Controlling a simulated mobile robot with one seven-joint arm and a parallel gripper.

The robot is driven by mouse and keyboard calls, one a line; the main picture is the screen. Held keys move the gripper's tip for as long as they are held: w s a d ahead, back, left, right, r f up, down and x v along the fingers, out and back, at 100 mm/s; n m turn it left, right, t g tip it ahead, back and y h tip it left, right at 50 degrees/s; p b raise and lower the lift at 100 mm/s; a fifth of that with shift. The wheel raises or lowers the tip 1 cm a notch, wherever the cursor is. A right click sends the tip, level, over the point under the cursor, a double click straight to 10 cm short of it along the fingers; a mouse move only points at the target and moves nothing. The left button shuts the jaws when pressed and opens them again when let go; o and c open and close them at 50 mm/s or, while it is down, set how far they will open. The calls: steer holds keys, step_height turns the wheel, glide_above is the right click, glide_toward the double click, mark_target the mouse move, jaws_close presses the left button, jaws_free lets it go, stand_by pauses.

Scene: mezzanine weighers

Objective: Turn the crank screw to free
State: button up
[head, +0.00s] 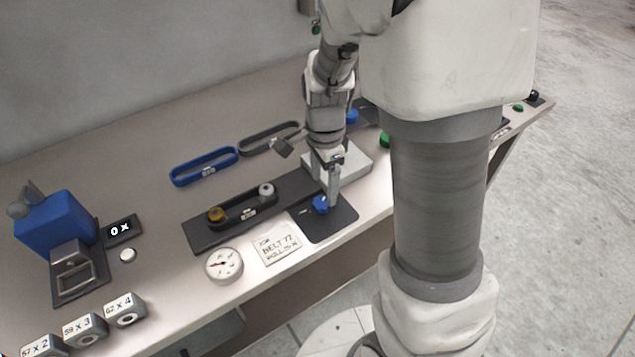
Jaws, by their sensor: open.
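A blue knob (320,204), which looks like the crank screw, sits on a small dark plate (343,226) near the table's front edge. My gripper (332,197) points down right at this knob, with its fingers overlapping the knob's right side in the head view. The gripper is open; whether its fingers touch or straddle the knob cannot be told. A dark belt (240,216) loops around a brass pulley (216,214) and a pale pulley (266,190) on a long dark base, left of the knob. Any marking for free is not legible.
A round gauge (223,265) and a white card (278,249) lie left of the plate. A blue belt (204,166) and a grey belt (270,139) lie behind. A grey block (356,160) stands behind the gripper. A blue machine (58,222) and several numbered blocks (125,308) are far left.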

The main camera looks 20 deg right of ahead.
mark_target(323, 202)
step_height(323, 202, down, 6)
steer(key=shift+r+b, duration=0.2)
steer(key=shift+b, duration=0.25)
jaws_close()
